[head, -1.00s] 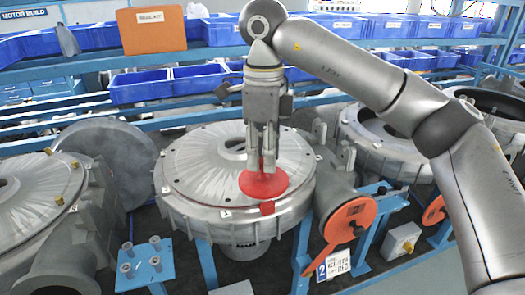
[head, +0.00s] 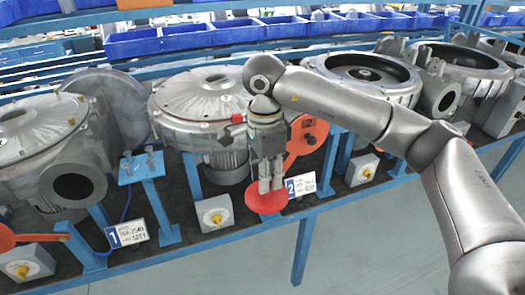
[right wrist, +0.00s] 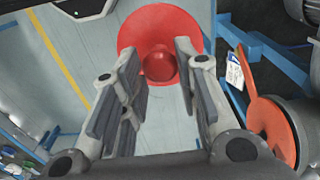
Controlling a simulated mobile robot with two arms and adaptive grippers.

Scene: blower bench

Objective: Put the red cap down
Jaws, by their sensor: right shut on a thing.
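My right gripper (head: 270,186) is shut on the red cap (head: 266,200), a round red disc with a knob. The cap hangs below the fingertips at the front edge of the bench, beside the number 2 label. In the right wrist view, the cap (right wrist: 187,28) lies beyond the fingers, with its knob (right wrist: 160,66) between the fingertips (right wrist: 160,62). Grey floor shows around the cap there. I cannot tell its exact height relative to the bench top. My left gripper is not in view.
The middle blower (head: 205,97) stands behind my right gripper, with an orange cover (head: 307,134) on its outlet. A grey switch box (head: 214,216) is left of the cap and the number 2 label (head: 301,185) is right of it. Open floor (head: 380,240) lies in front.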

